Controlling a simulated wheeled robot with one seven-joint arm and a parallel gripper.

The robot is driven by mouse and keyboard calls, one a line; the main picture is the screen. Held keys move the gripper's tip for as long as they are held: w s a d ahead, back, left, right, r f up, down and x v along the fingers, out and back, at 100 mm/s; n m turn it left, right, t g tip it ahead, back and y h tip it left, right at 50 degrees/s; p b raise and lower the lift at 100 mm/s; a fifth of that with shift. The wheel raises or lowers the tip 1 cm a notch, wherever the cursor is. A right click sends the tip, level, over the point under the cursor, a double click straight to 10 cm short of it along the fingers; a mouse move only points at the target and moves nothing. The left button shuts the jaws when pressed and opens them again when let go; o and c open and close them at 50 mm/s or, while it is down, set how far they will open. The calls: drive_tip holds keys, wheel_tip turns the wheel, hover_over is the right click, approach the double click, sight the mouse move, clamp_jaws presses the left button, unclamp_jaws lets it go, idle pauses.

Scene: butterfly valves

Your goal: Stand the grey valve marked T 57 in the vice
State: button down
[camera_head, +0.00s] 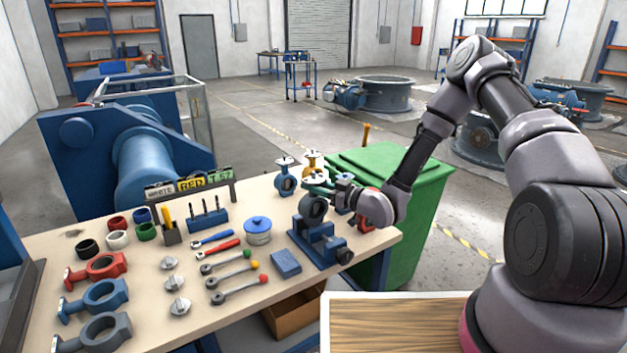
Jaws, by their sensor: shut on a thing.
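My gripper (334,190) is at the right back of the bench, shut on a dark grey ring-shaped valve (312,208). The valve is upright, with a pale round top, and its ring is directly above or just in the jaws of the blue vice (322,243); I cannot tell whether it touches them. No T 57 mark is legible on the valve. A rack with plates (190,186) at the back of the bench reads WHITE, RED and what looks like T 57.
A blue valve (285,180) and a yellow valve (312,161) stand behind the vice, close to my gripper. A blue block (286,263), a blue-lidded tin (257,231) and several wrenches lie left of it. A green bin (405,185) stands behind the bench's right edge.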

sight(320, 198)
drive_tip(key=shift+f, duration=1.8)
drive_tip(key=c, duration=0.5)
unclamp_jaws()
drive_tip(key=shift+d+f, duration=0.1)
drive_tip(key=v, duration=1)
drive_tip(key=shift+s+d, duration=0.3)
